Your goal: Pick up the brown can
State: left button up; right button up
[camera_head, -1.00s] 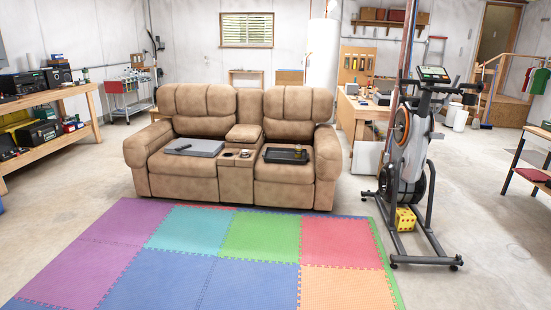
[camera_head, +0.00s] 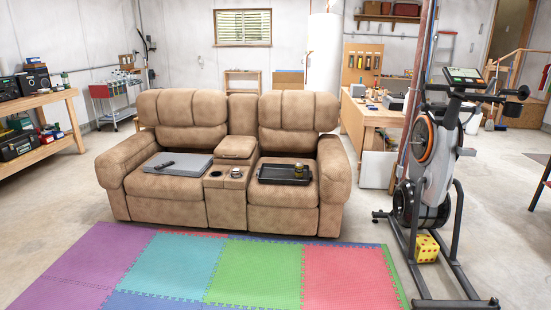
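A small brownish can (camera_head: 299,171) stands at the right side of a black tray (camera_head: 270,180) on the right seat of the brown recliner sofa (camera_head: 165,208). It is small in the picture, so its details are hard to make out. Another small can-like item (camera_head: 236,172) sits at the sofa's centre console, in or by a cup holder. Neither of my grippers shows in the head view.
A grey flat case (camera_head: 190,165) with a dark remote-like item lies on the left seat. Coloured foam mats (camera_head: 255,272) cover the floor in front. An exercise bike (camera_head: 430,180) stands at right, a yellow dice-like block (camera_head: 426,247) at its base. Shelves (camera_head: 40,150) stand at left.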

aim_at(235, 172)
jog(key=i, duration=3.4)
